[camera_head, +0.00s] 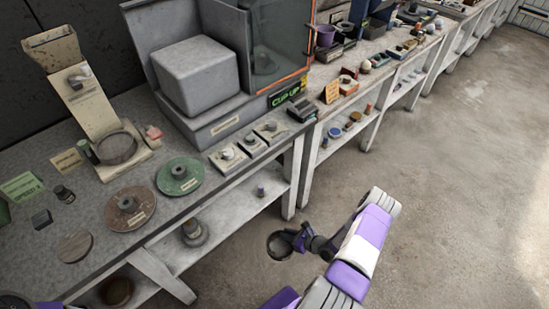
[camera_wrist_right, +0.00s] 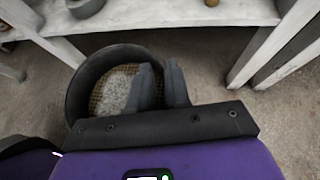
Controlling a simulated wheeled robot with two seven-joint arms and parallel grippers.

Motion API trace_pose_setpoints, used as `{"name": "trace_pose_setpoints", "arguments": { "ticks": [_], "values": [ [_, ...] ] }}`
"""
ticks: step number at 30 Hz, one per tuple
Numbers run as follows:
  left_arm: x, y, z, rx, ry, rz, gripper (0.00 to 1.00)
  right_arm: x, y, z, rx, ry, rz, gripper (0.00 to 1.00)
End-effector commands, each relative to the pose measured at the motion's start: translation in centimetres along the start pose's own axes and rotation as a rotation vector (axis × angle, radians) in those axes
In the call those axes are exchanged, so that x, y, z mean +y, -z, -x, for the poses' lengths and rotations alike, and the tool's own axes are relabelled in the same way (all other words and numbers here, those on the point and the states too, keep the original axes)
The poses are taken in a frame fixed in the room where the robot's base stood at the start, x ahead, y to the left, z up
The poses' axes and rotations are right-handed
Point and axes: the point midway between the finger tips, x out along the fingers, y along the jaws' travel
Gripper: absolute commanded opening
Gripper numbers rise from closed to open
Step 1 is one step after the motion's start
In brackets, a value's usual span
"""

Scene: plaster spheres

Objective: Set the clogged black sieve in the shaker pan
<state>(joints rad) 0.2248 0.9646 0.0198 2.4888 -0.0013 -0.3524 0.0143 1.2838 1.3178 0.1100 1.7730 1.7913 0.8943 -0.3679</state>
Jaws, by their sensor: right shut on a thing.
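The black sieve (camera_head: 279,246) is a round dark ring held over the floor in front of the bench. My right gripper (camera_head: 301,238) is shut on its rim. In the right wrist view the sieve (camera_wrist_right: 112,88) shows pale clumped grains over a tan mesh, and my right gripper's fingers (camera_wrist_right: 162,82) are at its right side. A beige machine with a hopper stands on the bench at left. A round dark-rimmed pan (camera_head: 117,148) at its foot looks like the shaker pan. My left gripper does not show; only a bit of purple arm appears at the bottom left.
A green disc (camera_head: 180,176) and a brown disc (camera_head: 130,208) lie on the bench (camera_head: 100,180) near the pan. A grey cabinet (camera_head: 197,78) stands right of it. A lower shelf (camera_head: 230,200) and legs lie below the bench edge. The floor at right is clear.

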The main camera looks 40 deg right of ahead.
Motion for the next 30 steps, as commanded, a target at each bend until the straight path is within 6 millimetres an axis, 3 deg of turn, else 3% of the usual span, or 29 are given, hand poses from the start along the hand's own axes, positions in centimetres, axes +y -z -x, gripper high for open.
{"name": "trace_pose_setpoints", "arguments": {
  "ticks": [8, 18, 24, 30],
  "values": [
    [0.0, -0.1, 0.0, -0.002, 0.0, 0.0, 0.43, 2.5, -7.5, 0.9, -0.004, -0.008, 0.005, 0.0],
    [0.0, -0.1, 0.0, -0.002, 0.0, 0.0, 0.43, 8.2, -23.4, 3.0, -0.007, -0.015, 0.021, 0.0],
    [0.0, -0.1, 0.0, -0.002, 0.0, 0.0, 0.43, 11.1, -31.6, 4.0, -0.01, -0.017, 0.022, 0.0],
    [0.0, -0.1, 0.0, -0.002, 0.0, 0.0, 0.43, 13.4, -38.5, 4.9, -0.011, -0.019, 0.02, 0.0]
  ]
}}
